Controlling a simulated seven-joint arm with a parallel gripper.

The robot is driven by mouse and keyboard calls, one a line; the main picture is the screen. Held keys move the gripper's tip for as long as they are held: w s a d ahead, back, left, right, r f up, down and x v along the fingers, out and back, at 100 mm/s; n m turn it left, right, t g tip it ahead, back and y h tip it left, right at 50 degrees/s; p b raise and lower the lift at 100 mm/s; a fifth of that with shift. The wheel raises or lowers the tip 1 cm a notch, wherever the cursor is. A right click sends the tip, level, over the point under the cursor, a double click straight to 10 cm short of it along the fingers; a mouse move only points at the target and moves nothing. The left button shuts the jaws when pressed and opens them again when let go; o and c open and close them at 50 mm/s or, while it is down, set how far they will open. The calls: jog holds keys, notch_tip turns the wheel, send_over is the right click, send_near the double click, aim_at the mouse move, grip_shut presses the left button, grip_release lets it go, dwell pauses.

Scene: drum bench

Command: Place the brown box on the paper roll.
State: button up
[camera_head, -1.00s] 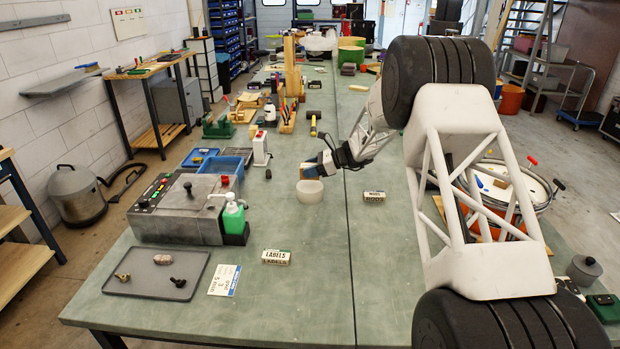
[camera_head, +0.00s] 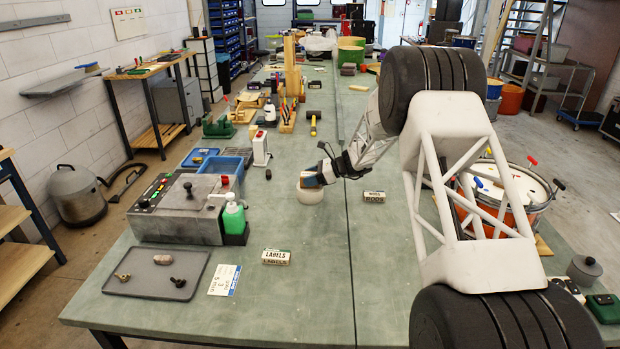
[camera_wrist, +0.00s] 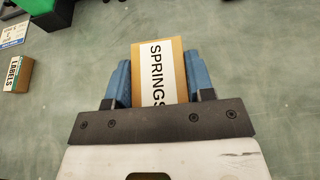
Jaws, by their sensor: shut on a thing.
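The paper roll (camera_head: 310,195) is a short off-white cylinder upright on the green bench, left of the bench's dark seam. The brown box (camera_head: 309,181), labelled SPRINGS, is between the blue fingers of my gripper (camera_head: 316,174). In the wrist view the box (camera_wrist: 168,68) shows between the fingers, its white label facing the camera. In the head view the box appears right at the top of the roll; whether they touch is unclear. The roll is not visible in the wrist view, so how well the box is centred over it cannot be told.
A small RODS box (camera_head: 374,197) lies right of the roll, and a LABELS box (camera_head: 276,257) lies nearer the front. A grey machine (camera_head: 180,208) and a green bottle (camera_head: 233,216) stand at left. A white dispenser (camera_head: 261,150) stands behind. Bench around the roll is clear.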

jog(key=shift+f, duration=0.15)
jog(key=o, duration=1)
jog(key=shift+c, duration=0.2)
jog(key=shift+d+r, duration=0.15)
jog(key=shift+r, duration=0.05)
jog(key=v, duration=1.1)
jog(key=shift+d, duration=0.35)
jog(key=shift+r, duration=0.1)
